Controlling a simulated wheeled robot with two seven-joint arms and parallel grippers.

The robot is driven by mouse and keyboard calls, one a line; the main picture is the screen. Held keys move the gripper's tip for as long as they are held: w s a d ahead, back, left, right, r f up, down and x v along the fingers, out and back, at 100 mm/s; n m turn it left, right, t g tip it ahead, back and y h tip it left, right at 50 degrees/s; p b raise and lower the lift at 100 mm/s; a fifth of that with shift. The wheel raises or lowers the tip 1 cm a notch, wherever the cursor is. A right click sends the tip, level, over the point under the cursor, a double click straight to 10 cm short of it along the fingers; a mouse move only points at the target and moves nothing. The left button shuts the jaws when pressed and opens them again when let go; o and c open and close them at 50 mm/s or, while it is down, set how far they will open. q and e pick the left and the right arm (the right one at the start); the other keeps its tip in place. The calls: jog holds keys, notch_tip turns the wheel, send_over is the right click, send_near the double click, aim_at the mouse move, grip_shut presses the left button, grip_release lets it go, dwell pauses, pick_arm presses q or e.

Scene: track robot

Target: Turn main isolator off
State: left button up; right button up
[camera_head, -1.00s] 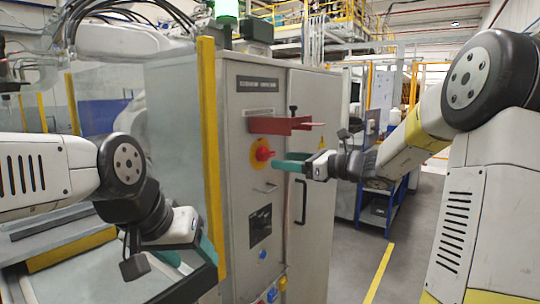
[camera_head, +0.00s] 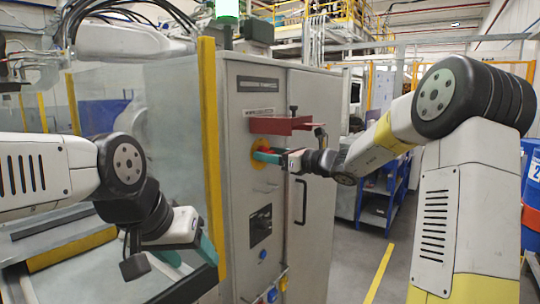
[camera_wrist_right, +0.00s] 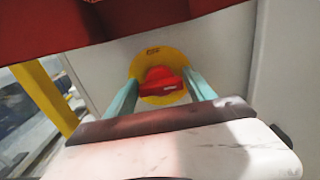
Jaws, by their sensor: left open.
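The main isolator is a red rotary knob (camera_wrist_right: 164,83) on a round yellow plate (camera_wrist_right: 163,59) on the front of a grey cabinet (camera_head: 237,195). In the head view the yellow plate (camera_head: 257,165) shows, with the knob mostly hidden behind my fingers. My right gripper (camera_head: 263,156) is at the isolator. In the right wrist view its teal fingers lie on either side of the knob, with gaps visible, so it looks open. Whether a fingertip touches the plate cannot be told. My left gripper (camera_head: 190,260) is open and empty at lower left, away from the isolator.
A red bracket (camera_head: 283,125) juts out just above the isolator and crosses the top of the right wrist view. A yellow-edged clear guard panel (camera_head: 210,150) stands left of the cabinet. A door handle (camera_head: 301,202) is below right.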

jog(key=c, duration=0.9)
jog(key=shift+c, duration=0.2)
jog(key=shift+n, duration=0.4)
jog(key=n, duration=0.3)
jog(key=shift+s+n, duration=0.1)
jog(key=shift+n, duration=0.3)
jog(key=n, duration=0.4)
jog(key=shift+a+f, duration=0.1)
jog(key=n, duration=0.4)
jog(key=shift+s+f+n, duration=0.1)
jog(key=shift+n, duration=0.3)
jog(key=n, duration=0.4)
jog(key=shift+f, duration=0.1)
jog(key=shift+n, duration=0.3)
